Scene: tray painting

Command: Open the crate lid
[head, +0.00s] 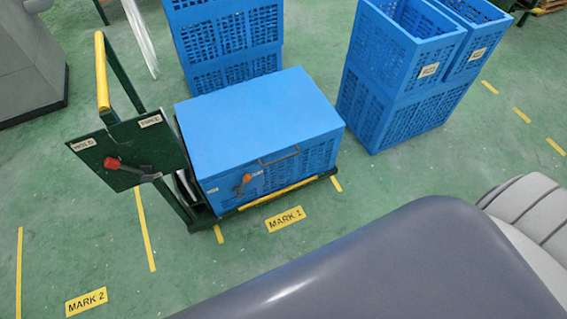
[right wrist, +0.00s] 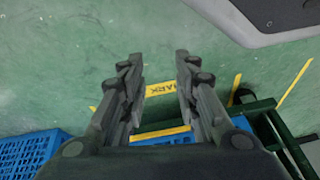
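The blue crate (head: 285,178) stands on a dark green cart (head: 190,213). Its flat blue lid (head: 258,115) is shut. A thin handle (head: 279,156) shows at the lid's front edge, and an orange-red latch (head: 243,182) sits on the crate's front wall. In the right wrist view my right gripper (right wrist: 160,78) is open and empty, its two fingers apart. The floor and a yellow strip (right wrist: 160,133) on the cart's edge show between and below them. Neither gripper shows in the head view, and my left gripper is not in view.
Stacked blue crates stand behind (head: 228,45) and to the right (head: 405,80). Floor labels MARK 1 (head: 285,219) and MARK 2 (head: 86,302) lie on clear green floor.

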